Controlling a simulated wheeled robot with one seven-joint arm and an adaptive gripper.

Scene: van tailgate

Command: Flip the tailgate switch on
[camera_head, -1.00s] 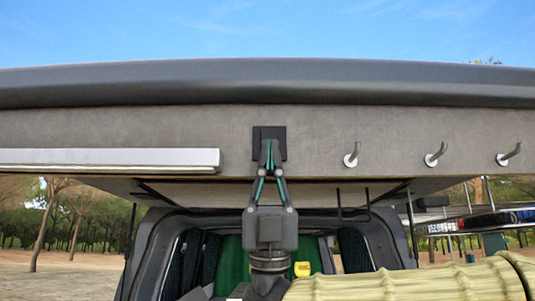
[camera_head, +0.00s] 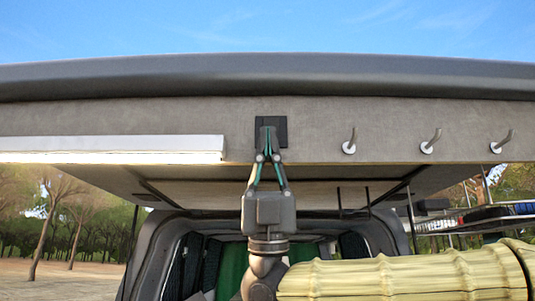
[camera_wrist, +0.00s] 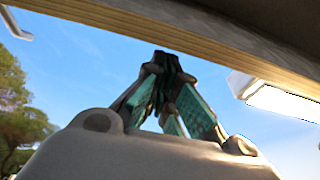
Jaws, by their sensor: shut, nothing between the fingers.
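The black switch plate (camera_head: 281,124) is set in the grey panel of the raised tailgate, in the middle of the head view. My gripper (camera_head: 267,134) is shut and empty, pointing up, with its fingertips in front of the plate. They cover the plate's middle, so the switch's lever and its position are hidden. I cannot tell whether the tips touch it. In the wrist view my gripper's fingertips (camera_wrist: 172,62) come together near the panel's edge. The white light bar (camera_head: 110,146) left of the switch glows, and it looks bright in the wrist view (camera_wrist: 282,99) too.
Three metal hooks, the nearest of them (camera_head: 350,141), stick out of the panel right of the switch. A rack with items (camera_head: 488,213) stands at far right. The van's open interior is below the panel.

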